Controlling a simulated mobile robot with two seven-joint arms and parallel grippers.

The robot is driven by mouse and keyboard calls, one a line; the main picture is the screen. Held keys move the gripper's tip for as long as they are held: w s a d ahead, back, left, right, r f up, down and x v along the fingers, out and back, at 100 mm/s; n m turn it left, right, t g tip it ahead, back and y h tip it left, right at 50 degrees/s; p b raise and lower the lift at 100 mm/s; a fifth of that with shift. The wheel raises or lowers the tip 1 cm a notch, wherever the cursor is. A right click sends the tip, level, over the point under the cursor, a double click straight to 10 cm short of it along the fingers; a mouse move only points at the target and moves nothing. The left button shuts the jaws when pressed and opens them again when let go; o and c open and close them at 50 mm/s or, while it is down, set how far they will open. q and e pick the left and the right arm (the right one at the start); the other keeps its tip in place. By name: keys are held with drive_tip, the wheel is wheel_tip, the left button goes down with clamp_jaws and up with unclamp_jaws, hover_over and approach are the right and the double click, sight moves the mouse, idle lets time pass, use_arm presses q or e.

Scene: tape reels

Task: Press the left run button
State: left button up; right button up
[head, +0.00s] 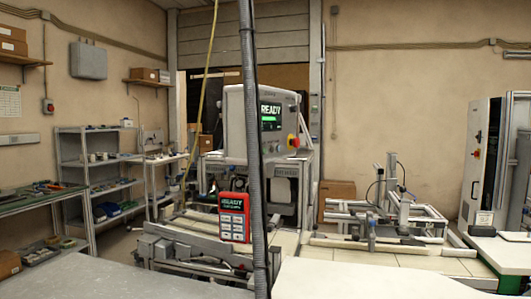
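A grey control panel (236,122) stands above the machine near the middle of the head view. Its lit screen (270,115) reads READY, and a red and yellow knob (293,141) sits on its right side. I cannot tell which button is the left run button. A dark ribbed hose hides part of the panel. Neither of my grippers is in view.
The dark ribbed hose (251,130) hangs from top to bottom across the middle. A metal frame machine (185,243) stands below the panel. An aluminium fixture (390,212) is at the right, beside a white cabinet (484,165). Grey shelves (88,160) stand at the left.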

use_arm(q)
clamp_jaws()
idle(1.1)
